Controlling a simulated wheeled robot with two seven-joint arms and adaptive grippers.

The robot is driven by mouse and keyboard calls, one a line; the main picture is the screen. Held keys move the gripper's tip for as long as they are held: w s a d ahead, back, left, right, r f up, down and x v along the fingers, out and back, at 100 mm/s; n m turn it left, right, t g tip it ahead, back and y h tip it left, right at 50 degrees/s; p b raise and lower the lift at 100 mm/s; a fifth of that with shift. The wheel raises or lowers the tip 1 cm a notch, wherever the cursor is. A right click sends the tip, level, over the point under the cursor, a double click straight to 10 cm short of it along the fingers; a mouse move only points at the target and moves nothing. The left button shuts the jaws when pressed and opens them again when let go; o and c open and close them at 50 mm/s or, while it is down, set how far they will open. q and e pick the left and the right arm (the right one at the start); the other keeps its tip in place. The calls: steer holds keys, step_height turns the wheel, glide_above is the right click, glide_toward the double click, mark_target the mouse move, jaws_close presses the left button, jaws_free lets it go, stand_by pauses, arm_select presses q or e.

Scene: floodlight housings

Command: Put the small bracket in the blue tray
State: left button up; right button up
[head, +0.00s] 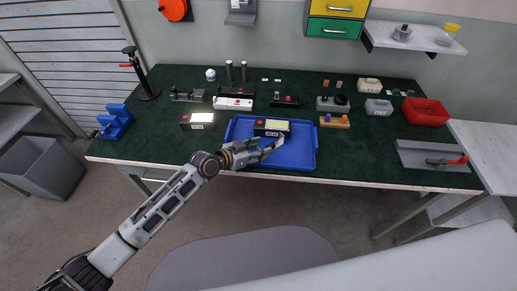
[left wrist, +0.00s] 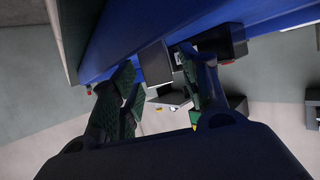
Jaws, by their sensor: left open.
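The blue tray (head: 240,130) lies near the front edge of the dark green table, and its blue surface fills the upper part of the left wrist view (left wrist: 110,30). My left gripper (head: 277,144) is low over the tray, with its fingers open. In the left wrist view a small grey flat-sided piece (left wrist: 154,62) shows between the fingertips, at the tray; it may be the small bracket, and I cannot tell whether the fingers touch it. A dark box with a pale label (head: 272,127) stands in the tray just behind the gripper. My right gripper is not in view.
A similar dark box (head: 197,121) stands left of the tray. Several housings line the back.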

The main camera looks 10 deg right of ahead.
arm_select(q)
steer(key=shift+r, duration=0.1)
steer(key=shift+s+a, duration=0.1)
steer(key=shift+a, duration=0.15)
steer(key=shift+s+a+r, duration=0.3)
steer(key=shift+a, duration=0.3)
steer(key=shift+v, duration=2)
steer(key=shift+s+a, duration=0.2)
steer(key=shift+a, duration=0.05)
steer(key=b+v, duration=0.1)
steer(key=v, duration=0.4)
steer(key=shift+s+a+r, duration=0.1)
steer(key=shift+a+r, duration=0.05)
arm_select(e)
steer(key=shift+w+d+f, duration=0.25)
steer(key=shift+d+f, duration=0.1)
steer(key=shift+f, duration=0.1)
